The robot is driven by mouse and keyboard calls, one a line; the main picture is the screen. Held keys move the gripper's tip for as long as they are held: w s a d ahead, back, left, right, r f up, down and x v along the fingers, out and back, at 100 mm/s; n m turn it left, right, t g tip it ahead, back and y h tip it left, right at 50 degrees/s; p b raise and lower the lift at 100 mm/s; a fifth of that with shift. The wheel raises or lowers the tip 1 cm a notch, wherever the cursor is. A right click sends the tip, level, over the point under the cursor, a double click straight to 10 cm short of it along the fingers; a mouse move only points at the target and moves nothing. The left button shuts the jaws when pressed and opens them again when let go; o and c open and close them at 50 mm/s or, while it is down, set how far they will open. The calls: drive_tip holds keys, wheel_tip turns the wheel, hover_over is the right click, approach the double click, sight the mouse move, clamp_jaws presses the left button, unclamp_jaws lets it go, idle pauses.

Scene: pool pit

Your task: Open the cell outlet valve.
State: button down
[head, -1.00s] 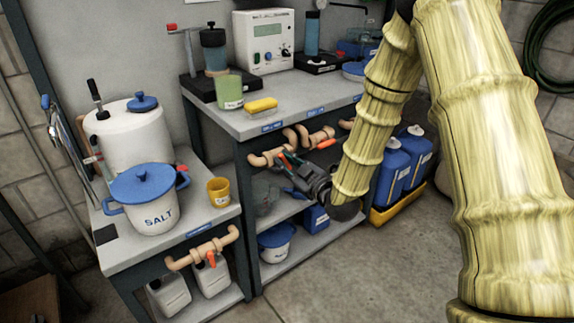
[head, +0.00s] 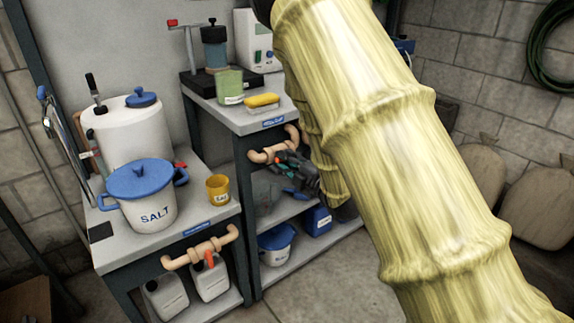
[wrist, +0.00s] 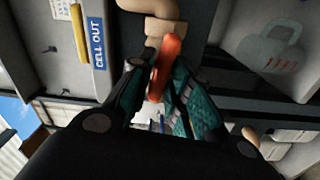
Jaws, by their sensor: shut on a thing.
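The cell outlet valve is on a tan pipe (head: 260,156) under the front edge of the middle bench, below a blue label (head: 273,121). In the wrist view the label (wrist: 96,42) reads "CELL OUT". The valve's orange lever (wrist: 167,60) lies between the fingers of my gripper (wrist: 158,72), lengthwise in the picture, with the tan pipe (wrist: 152,8) at its far end. My gripper (head: 281,160) is shut on the lever.
A similar pipe with an orange lever (head: 209,259) is on the lower left bench. That bench holds a salt pot (head: 150,214) and a yellow cup (head: 218,188). A green cup (head: 229,86) and a yellow sponge (head: 262,101) sit above the valve.

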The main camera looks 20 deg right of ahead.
drive_tip(key=shift+f+n+b, duration=0.1)
drive_tip(key=shift+n+b, duration=0.25)
drive_tip(key=shift+n, duration=0.55)
drive_tip(key=c, duration=1.4)
unclamp_jaws()
drive_tip(key=shift+c, duration=0.2)
drive_tip(key=v, duration=1.2)
